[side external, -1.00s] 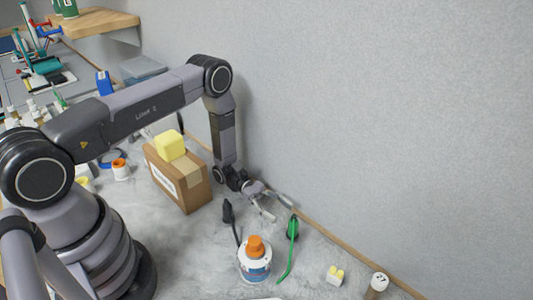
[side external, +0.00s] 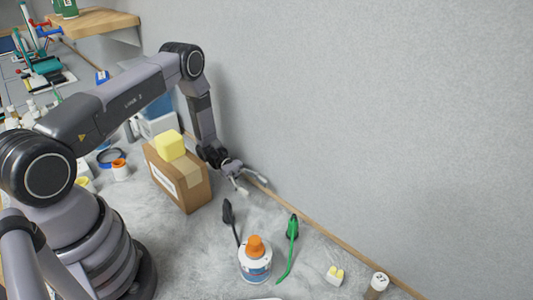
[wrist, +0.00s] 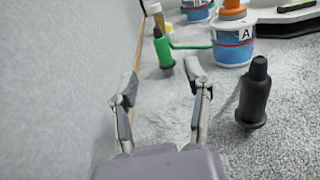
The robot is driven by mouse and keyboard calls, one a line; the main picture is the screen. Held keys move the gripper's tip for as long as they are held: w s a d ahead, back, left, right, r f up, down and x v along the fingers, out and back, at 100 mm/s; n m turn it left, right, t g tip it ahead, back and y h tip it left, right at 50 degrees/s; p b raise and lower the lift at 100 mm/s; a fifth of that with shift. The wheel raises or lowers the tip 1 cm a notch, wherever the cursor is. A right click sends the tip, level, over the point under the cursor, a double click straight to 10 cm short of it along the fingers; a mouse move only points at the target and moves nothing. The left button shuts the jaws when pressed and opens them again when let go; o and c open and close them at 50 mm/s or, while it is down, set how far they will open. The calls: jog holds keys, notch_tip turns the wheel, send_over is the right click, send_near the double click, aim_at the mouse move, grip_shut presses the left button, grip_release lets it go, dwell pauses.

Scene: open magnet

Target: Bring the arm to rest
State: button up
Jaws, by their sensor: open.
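My gripper (side external: 250,186) is open and empty. In the side view it hangs close to the back wall, to the right of the cardboard box, above the grey worktop. In the wrist view the two fingers of my gripper (wrist: 166,78) are spread apart with only bare worktop between and below them. A green bottle with a thin spout (wrist: 163,52) stands beyond the fingertips, and a black one (wrist: 256,95) stands to the right of them. Neither is touched by the fingers.
A cardboard box (side external: 192,192) with a yellow block (side external: 170,145) on top stands left of my gripper. A white-and-blue jar with an orange cap (side external: 255,268) stands in front. The grey wall (side external: 380,120) is close behind. Bare worktop (side external: 190,245) lies at front left.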

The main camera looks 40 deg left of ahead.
jog(key=s+r+m+g+y, duration=0.25)
jog(key=r+m+y, duration=0.2)
jog(key=r, duration=0.65)
jog(key=s+r+m+g+y, duration=0.1)
jog(key=s+r+m+y, duration=0.35)
jog(key=r, duration=0.65)
jog(key=s+a+r+m+t+y, duration=0.2)
jog(key=s+r+m+t+y, duration=0.2)
jog(key=s, duration=0.4)
jog(key=s+a+r+m+t+y, duration=0.3)
jog(key=s+r+m+t+y, duration=0.1)
jog(key=s+r, duration=0.3)
jog(key=shift+s+r+t+y, duration=0.3)
jog(key=shift+s+r+t, duration=0.05)
jog(key=shift+r+t, duration=0.55)
